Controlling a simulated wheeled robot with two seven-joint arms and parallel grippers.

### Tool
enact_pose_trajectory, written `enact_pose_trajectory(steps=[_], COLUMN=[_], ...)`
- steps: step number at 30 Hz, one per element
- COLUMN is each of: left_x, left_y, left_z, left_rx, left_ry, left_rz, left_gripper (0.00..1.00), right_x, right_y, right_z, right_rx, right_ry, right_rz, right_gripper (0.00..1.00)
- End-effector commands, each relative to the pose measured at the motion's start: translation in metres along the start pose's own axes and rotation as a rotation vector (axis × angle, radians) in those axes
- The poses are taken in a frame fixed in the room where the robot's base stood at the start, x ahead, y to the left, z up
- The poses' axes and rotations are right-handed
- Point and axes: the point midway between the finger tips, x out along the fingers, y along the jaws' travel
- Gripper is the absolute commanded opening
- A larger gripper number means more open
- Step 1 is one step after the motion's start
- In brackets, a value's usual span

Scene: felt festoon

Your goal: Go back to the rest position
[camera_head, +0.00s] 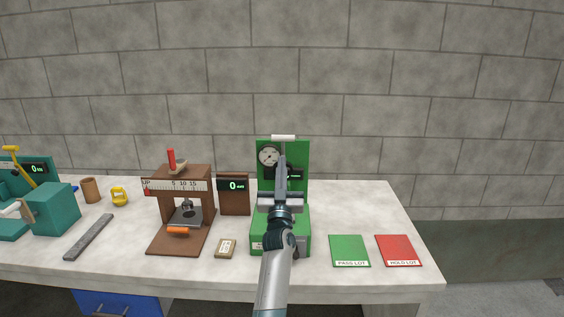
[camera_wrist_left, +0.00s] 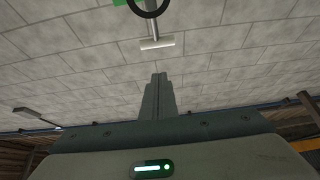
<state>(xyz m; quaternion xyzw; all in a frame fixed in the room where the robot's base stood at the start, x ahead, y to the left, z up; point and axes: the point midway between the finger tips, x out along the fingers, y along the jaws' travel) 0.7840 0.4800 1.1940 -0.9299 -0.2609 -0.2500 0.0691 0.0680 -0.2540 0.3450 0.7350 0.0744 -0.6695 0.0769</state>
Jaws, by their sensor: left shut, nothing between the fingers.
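My left gripper (camera_head: 282,160) is shut and empty. It is raised in front of the green machine (camera_head: 303,150) with a round dial, and my arm hides part of that machine. In the left wrist view the shut fingers (camera_wrist_left: 158,80) point up toward the block wall. A pale handle bar (camera_wrist_left: 157,43) on a rod shows above the fingers there, apart from them. The same pale bar (camera_head: 283,137) tops the green machine in the head view. My right gripper is not in view.
A brown press (camera_head: 160,240) with an orange handle and a small tan block (camera_head: 226,248) stand left of my arm. A green card (camera_head: 349,250) and a red card (camera_head: 398,250) lie at right. Teal equipment (camera_head: 55,210) and a grey bar (camera_head: 89,237) are far left.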

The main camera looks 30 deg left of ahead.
Motion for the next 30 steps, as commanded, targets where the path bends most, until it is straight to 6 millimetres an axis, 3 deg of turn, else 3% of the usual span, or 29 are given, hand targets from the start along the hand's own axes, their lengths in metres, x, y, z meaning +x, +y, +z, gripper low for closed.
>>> enact_pose_trajectory(steps=[5, 23, 26, 30], left_x=[-0.01, -0.011, -0.017, -0.038], left_y=[0.0, 0.0, 0.002, 0.013], left_z=[0.0, 0.0, 0.004, 0.02], left_rx=[0.0, 0.001, 0.005, 0.02], left_ry=[0.0, -0.002, -0.016, -0.076], left_rz=[-0.001, 0.002, 0.02, 0.089], left_gripper=[0.0, 0.0, 0.0, 0.0], right_x=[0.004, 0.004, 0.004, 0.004], right_y=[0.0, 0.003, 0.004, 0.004], right_z=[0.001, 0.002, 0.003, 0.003], right_rx=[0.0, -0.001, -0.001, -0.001], right_ry=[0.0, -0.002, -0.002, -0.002], right_rz=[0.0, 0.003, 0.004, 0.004], right_gripper=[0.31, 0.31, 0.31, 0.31])
